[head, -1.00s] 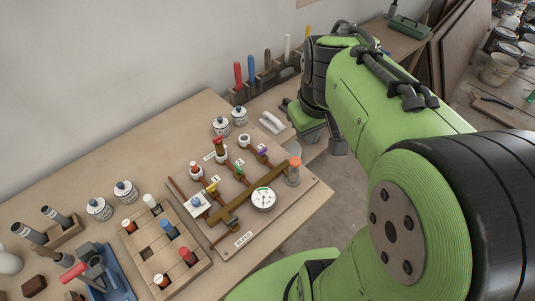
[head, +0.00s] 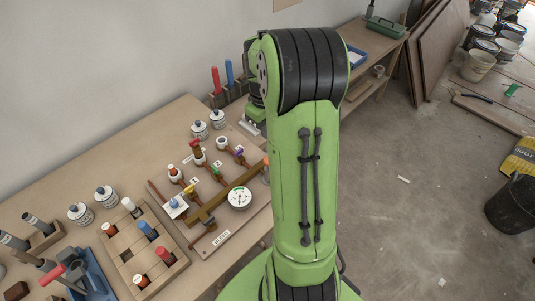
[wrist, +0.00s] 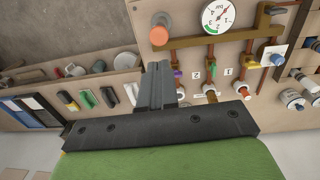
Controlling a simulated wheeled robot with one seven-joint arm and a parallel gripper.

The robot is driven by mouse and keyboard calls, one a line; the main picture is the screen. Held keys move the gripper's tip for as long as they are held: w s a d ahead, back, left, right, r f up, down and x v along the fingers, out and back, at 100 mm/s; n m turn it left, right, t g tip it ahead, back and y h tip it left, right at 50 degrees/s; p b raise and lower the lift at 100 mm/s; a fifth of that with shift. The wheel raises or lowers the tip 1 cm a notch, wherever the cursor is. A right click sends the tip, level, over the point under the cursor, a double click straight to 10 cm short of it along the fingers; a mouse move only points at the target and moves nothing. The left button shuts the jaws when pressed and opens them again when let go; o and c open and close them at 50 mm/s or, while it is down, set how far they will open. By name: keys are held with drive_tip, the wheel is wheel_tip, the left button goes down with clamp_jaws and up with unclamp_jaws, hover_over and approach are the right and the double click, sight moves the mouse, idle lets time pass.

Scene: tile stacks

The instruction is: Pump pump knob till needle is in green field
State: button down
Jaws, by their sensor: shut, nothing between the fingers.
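The orange pump knob (wrist: 160,30) stands on the board at the top of the wrist view. In the head view my arm covers most of it. The round white gauge (head: 239,198) is on the board beside it and also shows in the wrist view (wrist: 218,17). It has a green field on its rim; I cannot read clearly where the needle points. My gripper (wrist: 157,68) is shut and empty, with its fingertips below the knob in the wrist picture and apart from it. In the head view my gripper is hidden behind my arm.
The board carries brown pipes (head: 218,207) and several coloured valves near the gauge. A wooden rack (head: 150,252) with coloured plugs lies to its left, and white jars (head: 106,196) stand behind.

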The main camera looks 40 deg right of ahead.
drive_tip(key=f, duration=0.3)
drive_tip(key=f+b, duration=0.1)
drive_tip(key=f, duration=0.7)
drive_tip(key=shift+d+f, duration=0.15)
drive_tip(key=shift+d, duration=0.15)
wheel_tip(320, 180, down, 3)
drive_tip(key=b, duration=0.3)
drive_tip(key=shift+f, duration=0.15)
drive_tip(key=shift+s+a, duration=0.1)
drive_tip(key=shift+s, duration=0.05)
wheel_tip(320, 180, up, 15)
drive_tip(key=p, duration=0.4)
drive_tip(key=shift+a+f+p, duration=0.2)
drive_tip(key=shift+a+p, duration=0.05)
drive_tip(key=shift+p, duration=0.1)
